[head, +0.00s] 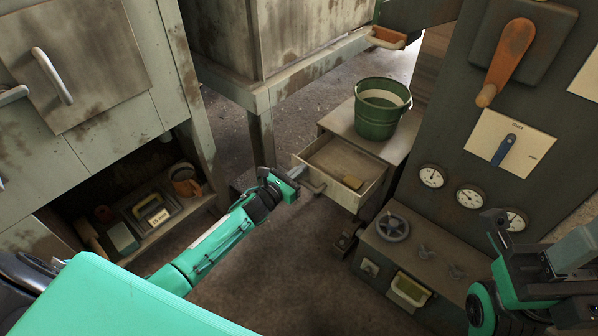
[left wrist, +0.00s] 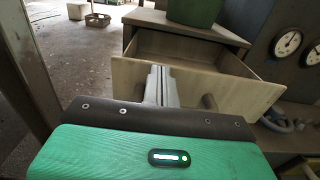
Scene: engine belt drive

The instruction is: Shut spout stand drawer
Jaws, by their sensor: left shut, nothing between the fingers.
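The spout stand (head: 345,116) is a low grey-brown cabinet with a green bucket (head: 381,108) on top.
A dark panel with gauges (head: 469,197) and an orange lever (head: 507,61) stands right of the stand. A bench with a handwheel (head: 392,227) is below it. A grey cabinet (head: 75,75) with an open shelf is at left. Bare floor (head: 290,255) lies before the drawer.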

